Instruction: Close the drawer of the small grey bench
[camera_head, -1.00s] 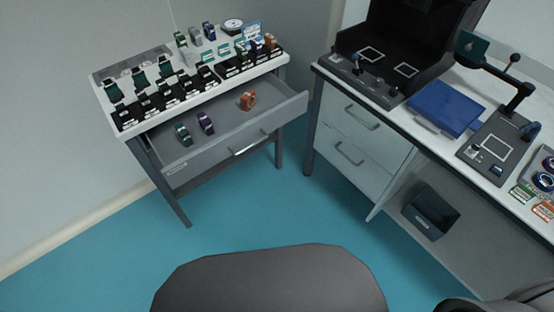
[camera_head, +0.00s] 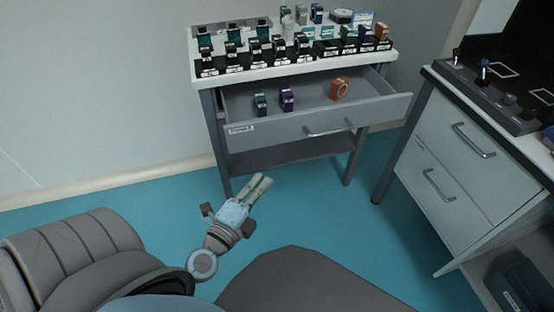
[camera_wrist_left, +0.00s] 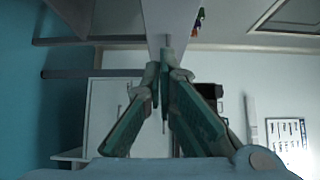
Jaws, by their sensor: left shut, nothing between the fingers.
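The small grey bench (camera_head: 207,82) stands against the wall in the head view. Its drawer (camera_head: 280,135) is pulled out, with a bar handle (camera_head: 330,130) on its front. Inside lie a green item (camera_head: 260,104), a purple item (camera_head: 287,98) and an orange item (camera_head: 340,89). My left gripper (camera_head: 262,182) is below and in front of the drawer's left part in the picture, apart from the handle. Its fingers are shut and empty; they also show in the left wrist view (camera_wrist_left: 164,75). My right gripper is not in view.
The bench top carries rows of small labelled holders (camera_head: 255,58). A white cabinet (camera_head: 455,160) with two handled drawers stands to the right, under a dark worktop with equipment. A dark bin (camera_head: 515,285) is at lower right. Blue floor (camera_head: 310,215) lies open before the bench.

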